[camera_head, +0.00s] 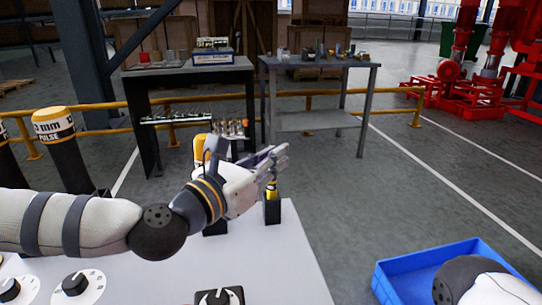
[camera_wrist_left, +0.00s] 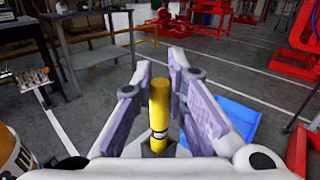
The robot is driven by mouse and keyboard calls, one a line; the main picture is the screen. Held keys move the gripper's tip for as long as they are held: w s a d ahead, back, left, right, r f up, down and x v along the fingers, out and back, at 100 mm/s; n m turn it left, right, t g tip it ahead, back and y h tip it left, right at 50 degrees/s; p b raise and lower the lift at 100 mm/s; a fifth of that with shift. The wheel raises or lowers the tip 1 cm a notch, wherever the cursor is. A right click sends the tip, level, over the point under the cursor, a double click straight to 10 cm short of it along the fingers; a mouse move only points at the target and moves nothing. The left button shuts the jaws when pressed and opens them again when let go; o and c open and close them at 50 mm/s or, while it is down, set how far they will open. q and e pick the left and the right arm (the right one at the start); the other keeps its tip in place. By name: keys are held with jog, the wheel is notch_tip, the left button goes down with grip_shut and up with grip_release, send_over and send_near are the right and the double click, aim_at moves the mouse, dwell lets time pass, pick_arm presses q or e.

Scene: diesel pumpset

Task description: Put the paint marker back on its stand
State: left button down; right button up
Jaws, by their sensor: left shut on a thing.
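The paint marker, a yellow cylinder with a dark band, stands upright between the fingers of my left gripper (camera_head: 276,158) in the wrist view (camera_wrist_left: 159,110). In the head view the marker's lower part (camera_head: 272,188) shows below the fingers. My left gripper is shut on it. The black block-shaped stand (camera_head: 272,212) is directly below, on the pale panel; the marker's lower end meets or overlaps its top, and I cannot tell how deep it sits. In the wrist view the stand (camera_wrist_left: 158,149) is partly hidden. My right gripper is out of view.
A blue crate (camera_head: 385,276) is at the lower right, beside part of my right arm. Dials (camera_head: 75,284) sit on the pale panel (camera_head: 270,265). Black and yellow cylinders (camera_head: 55,140) stand at the left. Two tables (camera_head: 318,66) and yellow railings are behind.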

pick_arm(q)
jog(key=shift+f+b, duration=0.35)
jog(key=shift+f, duration=0.2)
jog(key=c, duration=1.5)
grip_release()
jog(key=shift+r, duration=0.1)
jog(key=v, duration=1.2)
